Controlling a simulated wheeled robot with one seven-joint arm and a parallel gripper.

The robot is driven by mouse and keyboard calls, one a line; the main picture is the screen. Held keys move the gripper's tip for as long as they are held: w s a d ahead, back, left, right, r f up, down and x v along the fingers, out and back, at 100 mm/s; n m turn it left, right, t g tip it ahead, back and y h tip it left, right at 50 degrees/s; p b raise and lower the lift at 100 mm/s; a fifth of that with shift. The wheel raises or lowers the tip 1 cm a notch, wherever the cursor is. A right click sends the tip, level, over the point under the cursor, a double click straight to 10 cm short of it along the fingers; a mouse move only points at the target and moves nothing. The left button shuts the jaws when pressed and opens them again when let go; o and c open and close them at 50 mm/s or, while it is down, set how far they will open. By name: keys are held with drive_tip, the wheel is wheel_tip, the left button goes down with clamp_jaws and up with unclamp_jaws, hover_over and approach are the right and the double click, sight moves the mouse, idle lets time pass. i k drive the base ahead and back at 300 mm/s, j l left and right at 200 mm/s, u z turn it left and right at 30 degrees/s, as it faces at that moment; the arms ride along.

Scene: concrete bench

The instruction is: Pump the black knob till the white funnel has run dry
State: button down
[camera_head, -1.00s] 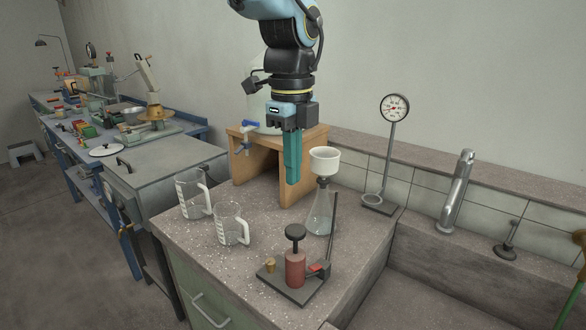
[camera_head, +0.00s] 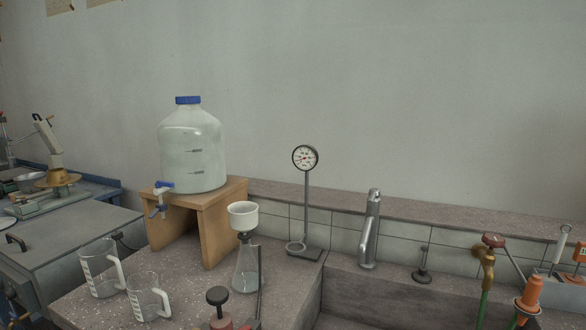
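The white funnel (camera_head: 243,214) sits upright on a clear conical flask (camera_head: 247,268) on the concrete bench. The inside of the funnel is too small to judge for liquid. The black knob (camera_head: 217,295) tops a red pump (camera_head: 221,324) at the bottom edge of the picture, in front of the flask. The pump's base is cut off by the frame edge. A round dial gauge (camera_head: 305,158) stands on a post behind and right of the flask. My gripper is outside the picture.
A large bottle with a blue cap (camera_head: 190,150) stands on a wooden stand (camera_head: 213,225). Two clear measuring jugs (camera_head: 101,270) (camera_head: 149,299) stand left of the pump. A metal tap (camera_head: 371,230) and a sink lie right.

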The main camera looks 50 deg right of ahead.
sight(217, 295)
drive_tip(key=z, duration=1.55)
